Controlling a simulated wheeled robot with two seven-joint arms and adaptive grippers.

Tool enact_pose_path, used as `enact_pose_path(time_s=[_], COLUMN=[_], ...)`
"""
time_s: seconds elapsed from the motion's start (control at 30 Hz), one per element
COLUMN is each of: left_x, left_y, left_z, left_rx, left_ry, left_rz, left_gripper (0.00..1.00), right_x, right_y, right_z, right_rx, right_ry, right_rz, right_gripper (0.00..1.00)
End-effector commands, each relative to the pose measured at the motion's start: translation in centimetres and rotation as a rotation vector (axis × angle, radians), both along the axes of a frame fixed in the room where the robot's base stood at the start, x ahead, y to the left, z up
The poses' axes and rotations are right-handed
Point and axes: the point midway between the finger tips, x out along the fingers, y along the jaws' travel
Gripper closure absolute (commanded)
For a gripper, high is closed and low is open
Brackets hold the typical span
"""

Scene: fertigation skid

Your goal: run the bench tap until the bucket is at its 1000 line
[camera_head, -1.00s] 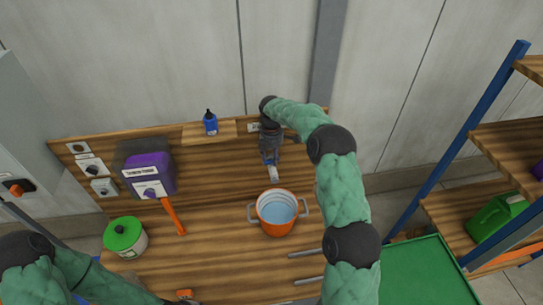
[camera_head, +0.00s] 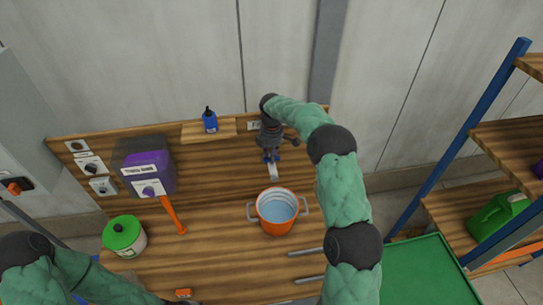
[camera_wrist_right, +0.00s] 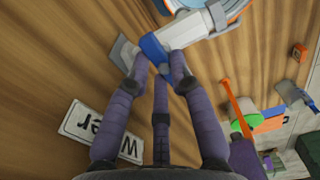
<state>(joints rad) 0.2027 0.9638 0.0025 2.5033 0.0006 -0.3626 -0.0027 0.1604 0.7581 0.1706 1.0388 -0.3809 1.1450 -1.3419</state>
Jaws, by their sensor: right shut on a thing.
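The orange bucket (camera_head: 277,226) stands upright on the bench under the tap, with pale blue water inside. Its rim shows at the top of the right wrist view. I cannot read its level marks. The tap's pale spout (camera_head: 273,172) points towards the bucket; I cannot make out a stream. My right gripper (camera_head: 271,156) is at the tap, its purple fingers shut on the blue tap handle (camera_wrist_right: 153,50).
A tank with purple contents (camera_head: 148,172) and an orange lever (camera_head: 172,214) stands left. A green-lidded pot (camera_head: 124,236) is in front of it. A blue bottle (camera_head: 210,121) sits on the back ledge. Shelving (camera_head: 470,150) stands at right.

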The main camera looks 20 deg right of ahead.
Motion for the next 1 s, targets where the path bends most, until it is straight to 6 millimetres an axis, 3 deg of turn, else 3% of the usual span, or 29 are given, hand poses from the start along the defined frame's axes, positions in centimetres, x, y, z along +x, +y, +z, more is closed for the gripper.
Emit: enact_pose_path(time_s=[0.37, 0.4, 0.47, 0.83, 1.0], left_x=[0.0, 0.0, 0.0, 0.0, 0.0], left_y=[0.0, 0.0, 0.0, 0.0, 0.0], left_z=[-0.1, -0.1, -0.1, -0.1, -0.1], left_rx=[0.0, 0.0, 0.0, 0.0, 0.0], left_ry=[0.0, 0.0, 0.0, 0.0, 0.0], left_rz=[0.0, 0.0, 0.0, 0.0, 0.0], left_gripper=[0.6, 0.6, 0.6, 0.6, 0.6], right_x=[0.0, 0.0, 0.0, 0.0, 0.1], right_y=[0.0, 0.0, 0.0, 0.0, 0.0], right_z=[0.0, 0.0, 0.0, 0.2, 1.9], right_rx=[0.0, 0.0, 0.0, 0.0, -0.001], right_ry=[-0.001, -0.001, -0.001, -0.001, -0.004], right_rz=[-0.036, -0.036, -0.035, -0.034, -0.034], right_gripper=[1.0, 0.72, 0.55, 0.54, 0.54])
